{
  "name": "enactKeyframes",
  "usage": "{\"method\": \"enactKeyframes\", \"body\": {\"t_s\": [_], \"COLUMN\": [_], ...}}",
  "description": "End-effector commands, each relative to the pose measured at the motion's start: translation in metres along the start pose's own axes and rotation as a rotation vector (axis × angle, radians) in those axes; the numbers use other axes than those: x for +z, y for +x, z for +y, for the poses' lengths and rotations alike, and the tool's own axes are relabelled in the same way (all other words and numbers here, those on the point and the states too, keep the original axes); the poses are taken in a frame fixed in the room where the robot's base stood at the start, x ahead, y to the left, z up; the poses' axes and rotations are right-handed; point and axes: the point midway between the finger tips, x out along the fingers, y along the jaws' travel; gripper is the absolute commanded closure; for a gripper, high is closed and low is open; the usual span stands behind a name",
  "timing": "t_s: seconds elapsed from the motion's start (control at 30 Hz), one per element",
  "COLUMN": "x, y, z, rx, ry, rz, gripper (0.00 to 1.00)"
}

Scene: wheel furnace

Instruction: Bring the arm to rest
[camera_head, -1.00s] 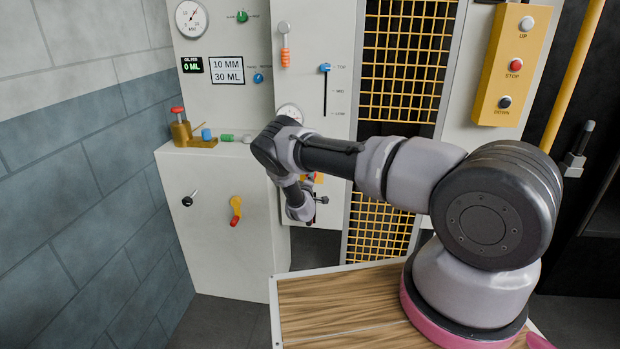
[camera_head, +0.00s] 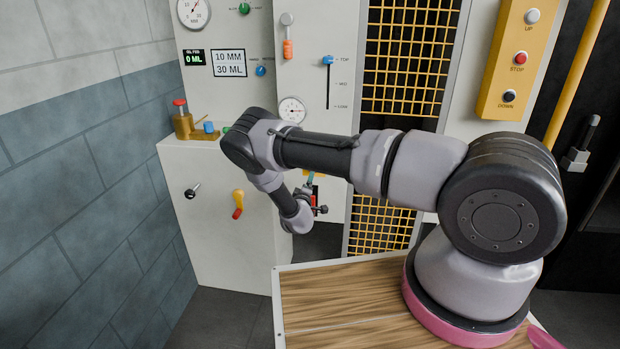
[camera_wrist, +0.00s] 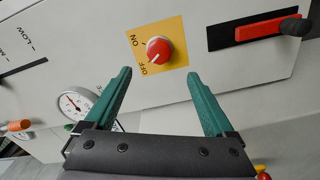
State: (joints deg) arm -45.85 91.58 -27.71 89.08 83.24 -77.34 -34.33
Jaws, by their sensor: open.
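My arm reaches left over the wooden-topped surface, with its forearm bent down in front of the pale cabinet in the head view. My gripper (camera_wrist: 159,75) is open and empty in the wrist view, its two teal fingers spread apart. A red knob (camera_wrist: 159,50) on a yellow ON/OFF plate shows beyond the gap between the fingertips. I see no contact between the fingers and the panel. In the head view the gripper is small and partly hidden by my wrist.
A red handle (camera_wrist: 270,29) sits in a black slot on the panel. A round gauge (camera_head: 292,110) and a blue-knobbed slider (camera_head: 328,60) are on the cabinet. A yellow lever (camera_head: 238,203) is on the lower front. A yellow mesh (camera_head: 412,60) stands behind the arm.

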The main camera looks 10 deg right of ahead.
Motion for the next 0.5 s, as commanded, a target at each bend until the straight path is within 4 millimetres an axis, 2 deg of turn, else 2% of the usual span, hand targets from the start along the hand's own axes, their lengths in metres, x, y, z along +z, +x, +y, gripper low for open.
{"method": "enactKeyframes", "body": {"t_s": [0.17, 0.4, 0.5], "x": [0.0003, 0.0002, -0.0024], "y": [-0.0078, -0.0076, -0.004], "z": [0.0006, 0.0007, 0.0066], "rx": [0.001, 0.001, -0.007], "ry": [0.001, 0.001, 0.025], "rz": [0.0, -0.001, -0.015], "gripper": [0.11, 0.11, 0.11]}}
